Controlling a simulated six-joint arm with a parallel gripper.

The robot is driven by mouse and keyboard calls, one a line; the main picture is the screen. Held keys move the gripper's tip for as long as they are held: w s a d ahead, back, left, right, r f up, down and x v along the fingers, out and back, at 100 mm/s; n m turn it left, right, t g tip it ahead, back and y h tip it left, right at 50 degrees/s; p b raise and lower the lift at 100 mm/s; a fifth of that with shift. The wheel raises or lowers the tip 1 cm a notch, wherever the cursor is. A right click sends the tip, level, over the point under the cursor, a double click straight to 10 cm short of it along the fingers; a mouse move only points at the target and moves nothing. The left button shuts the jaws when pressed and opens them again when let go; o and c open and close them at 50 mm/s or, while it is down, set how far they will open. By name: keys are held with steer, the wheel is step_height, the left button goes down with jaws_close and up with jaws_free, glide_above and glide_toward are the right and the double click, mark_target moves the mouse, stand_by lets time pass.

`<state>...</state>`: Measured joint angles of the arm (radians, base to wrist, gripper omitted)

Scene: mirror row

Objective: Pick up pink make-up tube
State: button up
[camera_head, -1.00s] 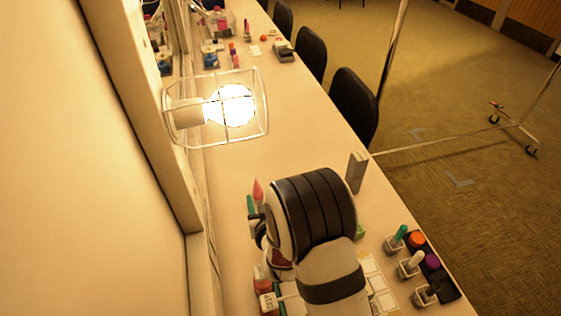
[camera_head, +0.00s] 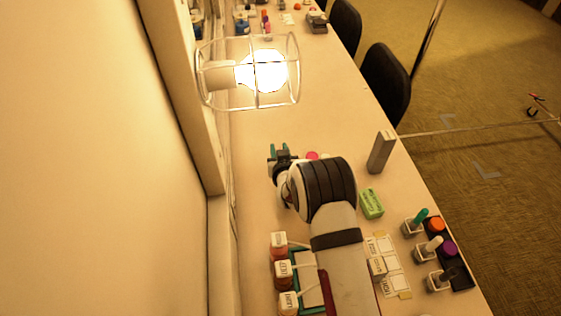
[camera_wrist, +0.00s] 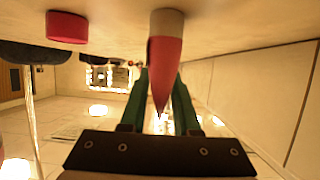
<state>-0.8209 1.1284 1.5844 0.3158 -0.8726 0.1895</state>
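The pink make-up tube (camera_wrist: 166,55) shows in the wrist view as a pink cone with a beige base, tapering to a point. Its base meets the table surface, which lies along the top of that picture. My gripper (camera_wrist: 160,105) has its two green fingers apart, with the tube's tip overlapping the space between them. I cannot tell whether either finger touches the tube. In the head view my gripper (camera_head: 279,150) is low over the counter near the mirror side. The tube is not visible there, apparently hidden by my gripper or arm.
A round pink item (camera_head: 312,155) is beside my gripper; a pink disc also shows in the wrist view (camera_wrist: 67,27). A green box (camera_head: 371,203), grey upright block (camera_head: 381,152) and several labelled bottles (camera_head: 280,270) are nearby. A caged lamp (camera_head: 262,72) stands beyond.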

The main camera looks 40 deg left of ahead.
jaws_close()
